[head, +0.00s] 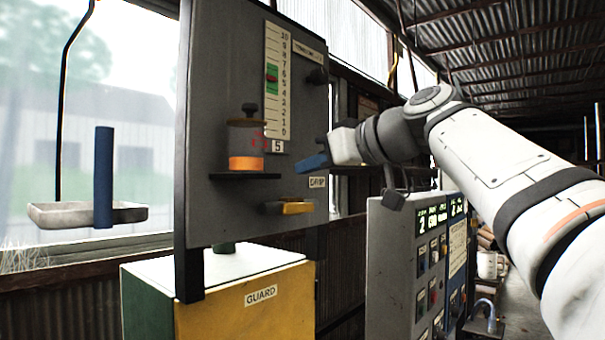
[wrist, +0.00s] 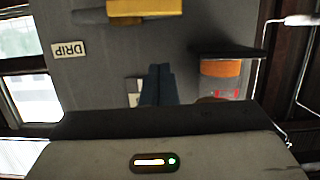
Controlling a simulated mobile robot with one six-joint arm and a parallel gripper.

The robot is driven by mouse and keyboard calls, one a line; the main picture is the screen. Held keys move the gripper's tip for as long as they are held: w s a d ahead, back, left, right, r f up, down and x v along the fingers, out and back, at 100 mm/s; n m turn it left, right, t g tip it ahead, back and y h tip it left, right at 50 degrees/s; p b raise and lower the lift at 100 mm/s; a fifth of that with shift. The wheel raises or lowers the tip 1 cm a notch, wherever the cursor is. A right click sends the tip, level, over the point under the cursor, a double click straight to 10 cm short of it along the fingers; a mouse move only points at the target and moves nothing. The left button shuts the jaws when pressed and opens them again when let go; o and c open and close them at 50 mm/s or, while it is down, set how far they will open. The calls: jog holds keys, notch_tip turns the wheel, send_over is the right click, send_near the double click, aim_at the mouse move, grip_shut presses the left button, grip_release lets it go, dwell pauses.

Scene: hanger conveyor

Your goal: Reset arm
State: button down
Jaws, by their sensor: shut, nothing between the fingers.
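My gripper (head: 312,162) is at the end of my white arm, in front of the grey upright panel (head: 225,60), a little right of the jar on its shelf. Its blue fingers are together with nothing between them. In the wrist view the shut fingers (wrist: 158,85) point at the panel. They look apart from it, though the exact gap is hard to judge. The jar (head: 246,145) with orange liquid stands on a small black shelf (head: 245,176). A yellow-handled lever (head: 297,208) sits below the gripper, beside the DRIP label (head: 317,182).
A numbered scale (head: 278,80) runs up the panel. A yellow GUARD box (head: 250,300) stands below. A hanging tray (head: 70,214) with a blue cylinder (head: 103,175) is at left. A grey control box (head: 395,260) with buttons stands under my arm. A mug (head: 488,265) is farther right.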

jog(key=v, duration=0.8)
jog(key=d+f+m+g+h, duration=0.1)
jog(key=d+f+m+h, duration=0.2)
jog(key=f, duration=1)
jog(key=d+f+m+g+h, duration=0.15)
jog(key=f+m+h, duration=0.3)
jog(key=f, duration=0.95)
jog(key=s+d+f+m+g+h, duration=0.1)
jog(key=s+f, duration=0.4)
jog(key=f, duration=0.3)
jog(key=s+d+f+m+g+h+p, duration=0.1)
jog(key=s+d+f+g+h, duration=0.1)
jog(key=s+f, duration=0.3)
jog(key=s+d+f+m+g+h, duration=0.1)
jog(key=s+f, duration=0.4)
jog(key=f, duration=0.7)
jog(key=shift+d+f+p, duration=0.2)
jog(key=shift+d+p, duration=0.15)
jog(key=shift+d, duration=0.25)
jog(key=shift+s+h, duration=0.1)
jog(key=shift+h, duration=0.15)
